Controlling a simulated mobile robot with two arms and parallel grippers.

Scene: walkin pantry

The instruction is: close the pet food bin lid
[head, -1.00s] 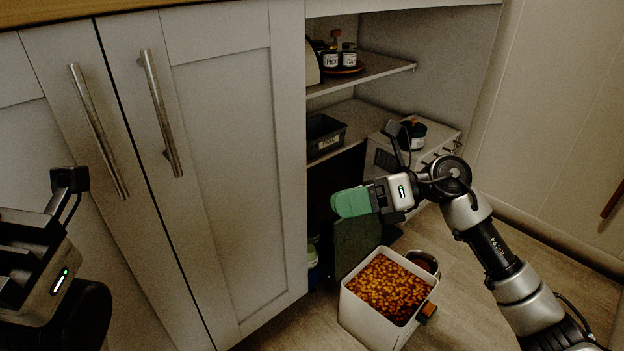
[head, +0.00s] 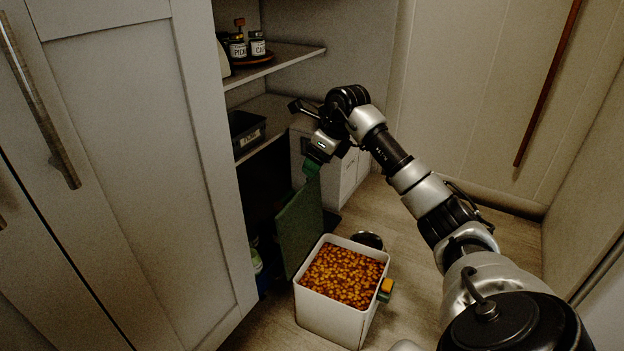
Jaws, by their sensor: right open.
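The pet food bin (head: 334,318) is a white square tub on the floor, full of orange-brown kibble (head: 344,276). Its green lid (head: 300,228) stands open, upright at the bin's back left side. An orange latch (head: 386,287) shows on the bin's right side. My right gripper (head: 311,167) is open, with green fingertips pointing down just above the top edge of the lid. I cannot tell whether the fingertips touch the lid. My left gripper is out of view.
A pale cabinet door (head: 150,160) fills the left. Shelves behind hold labelled jars (head: 248,47) and a dark bin (head: 245,132). A dark bowl (head: 368,239) sits behind the pet food bin. The wooden floor to the right is partly free.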

